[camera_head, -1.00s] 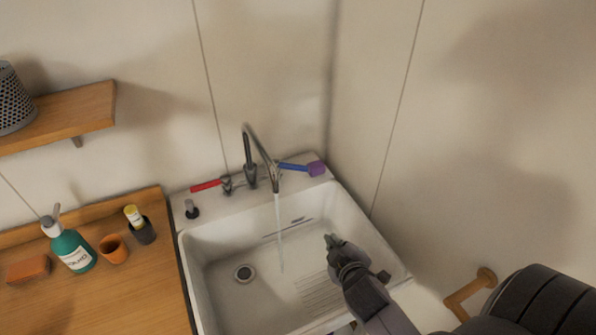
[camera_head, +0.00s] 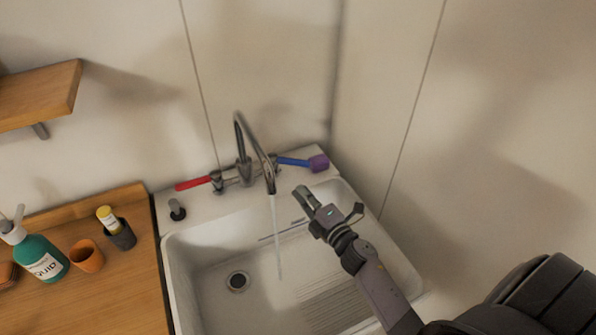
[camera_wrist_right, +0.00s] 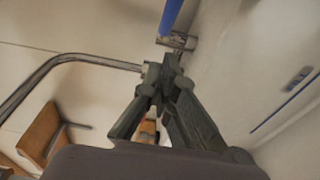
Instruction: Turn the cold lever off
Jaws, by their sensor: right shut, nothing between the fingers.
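The cold lever is the blue handle (camera_head: 291,162) on the right side of the faucet (camera_head: 242,160), pointing right. A purple block (camera_head: 319,162) sits at its outer end. Water (camera_head: 277,235) runs from the curved spout into the sink. My right gripper (camera_head: 301,192) is shut and empty, just in front of and below the blue handle, apart from it in the head view. In the right wrist view the blue handle (camera_wrist_right: 170,16) shows beyond the shut fingertips (camera_wrist_right: 163,66). The red handle (camera_head: 193,183) is on the faucet's left. My left gripper is out of view.
The white sink (camera_head: 205,222) has a drain (camera_head: 238,281). A wooden counter (camera_head: 120,290) at left holds a green bottle (camera_head: 42,260), an orange cup (camera_head: 87,256) and a dark cup (camera_head: 121,235). A wall (camera_head: 390,100) stands close on the right.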

